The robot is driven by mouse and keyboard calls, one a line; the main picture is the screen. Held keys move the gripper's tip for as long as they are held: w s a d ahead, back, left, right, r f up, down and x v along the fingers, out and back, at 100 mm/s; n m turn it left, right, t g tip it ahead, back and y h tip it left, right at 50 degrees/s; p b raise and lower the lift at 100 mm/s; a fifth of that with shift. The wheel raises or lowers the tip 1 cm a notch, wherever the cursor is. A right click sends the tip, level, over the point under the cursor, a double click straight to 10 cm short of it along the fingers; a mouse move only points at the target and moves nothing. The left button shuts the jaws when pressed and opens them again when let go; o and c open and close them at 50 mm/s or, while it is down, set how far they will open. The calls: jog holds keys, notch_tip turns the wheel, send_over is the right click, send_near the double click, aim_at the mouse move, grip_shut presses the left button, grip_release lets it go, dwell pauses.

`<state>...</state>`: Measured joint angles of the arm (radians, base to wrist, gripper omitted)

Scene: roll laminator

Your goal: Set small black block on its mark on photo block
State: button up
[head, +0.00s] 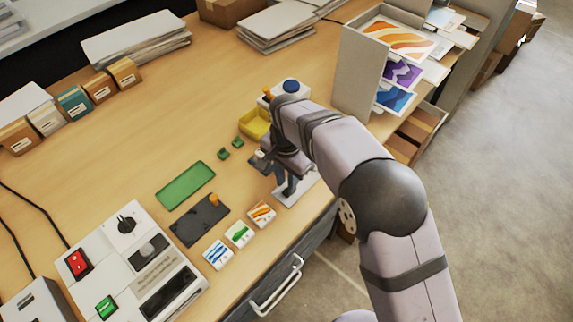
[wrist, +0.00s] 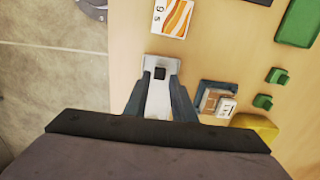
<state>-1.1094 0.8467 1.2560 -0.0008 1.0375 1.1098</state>
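My gripper (head: 286,184) points down near the table's right front edge. In the wrist view its two dark fingers (wrist: 160,84) stand apart. A white piece (wrist: 160,97) lies between and below them; it also shows under the gripper in the head view (head: 298,190). A small black square (wrist: 160,73), which looks like the small black block, is at the white piece's far end between the fingertips. I cannot tell whether the fingers touch either. A small dark-edged block with a brown and white top (wrist: 216,102), perhaps the photo block, is right of the fingers. Its mark cannot be made out.
Several picture tiles (head: 240,234) lie along the front. A dark plate (head: 200,221), a green tray (head: 186,186), small green blocks (head: 223,155) and a yellow bin (head: 254,122) are nearby. The laminator (head: 128,265) stands front left. The middle of the table is clear.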

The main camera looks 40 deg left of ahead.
notch_tip(320, 180, up, 9)
jog(key=b, duration=0.1)
jog(key=shift+b, duration=0.35)
jog(key=w+d, duration=0.5)
jog(key=d, duration=0.7)
jog(key=w+d, duration=0.6)
jog(key=d, duration=0.6)
jog(key=s+d+f, duration=0.3)
jog(key=s+d, duration=0.3)
jog(key=d, duration=0.5)
jog(key=s+d+f, duration=0.3)
jog(key=s+d, duration=0.3)
jog(key=d, duration=0.6)
jog(key=shift+s+f, duration=0.2)
jog(key=shift+f, duration=0.05)
jog(key=shift+o, duration=0.6)
